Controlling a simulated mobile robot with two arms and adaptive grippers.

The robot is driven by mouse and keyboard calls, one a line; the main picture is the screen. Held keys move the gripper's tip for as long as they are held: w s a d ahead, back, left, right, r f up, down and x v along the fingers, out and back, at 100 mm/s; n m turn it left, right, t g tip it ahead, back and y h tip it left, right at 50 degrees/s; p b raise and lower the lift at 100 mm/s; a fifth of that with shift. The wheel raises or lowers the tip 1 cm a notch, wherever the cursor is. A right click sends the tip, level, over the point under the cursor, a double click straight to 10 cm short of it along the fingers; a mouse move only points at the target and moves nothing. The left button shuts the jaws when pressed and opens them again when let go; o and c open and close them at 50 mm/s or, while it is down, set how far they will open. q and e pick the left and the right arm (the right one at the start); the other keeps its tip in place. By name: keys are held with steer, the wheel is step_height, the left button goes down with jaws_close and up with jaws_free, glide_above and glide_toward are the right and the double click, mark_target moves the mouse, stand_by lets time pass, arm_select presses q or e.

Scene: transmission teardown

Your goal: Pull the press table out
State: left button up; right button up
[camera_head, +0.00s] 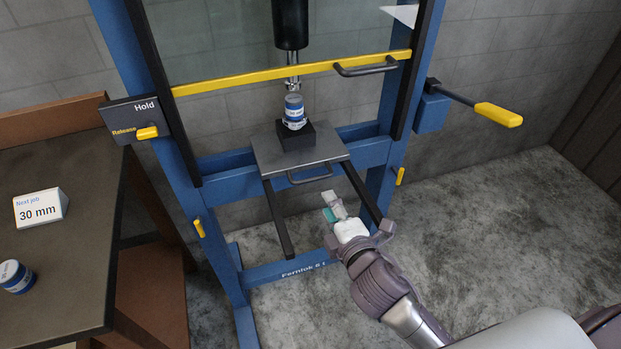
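The press table (265,152) is a flat grey plate with a dark handle (311,174) on its front edge. It sits at the back of two dark rails (277,218) that stick out toward me. On it stands a black block (309,139) with a blue and white cylinder (294,107) on top. My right gripper (331,206) is in front of and below the handle, between the rails, apart from the handle. It looks empty, with a teal patch by its fingers; its opening is unclear. My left gripper is out of view.
A "Hold/Release" box (130,117) is on the left post, a yellow-gripped lever (497,114) on the right. A bench (65,270) stands at left. Floor at right is free.

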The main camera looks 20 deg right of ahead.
mark_target(314, 179)
steer(key=x, duration=1.1)
steer(key=shift+w+f, duration=0.1)
steer(key=shift+w, duration=0.2)
steer(key=shift+c, duration=0.4)
jaws_close()
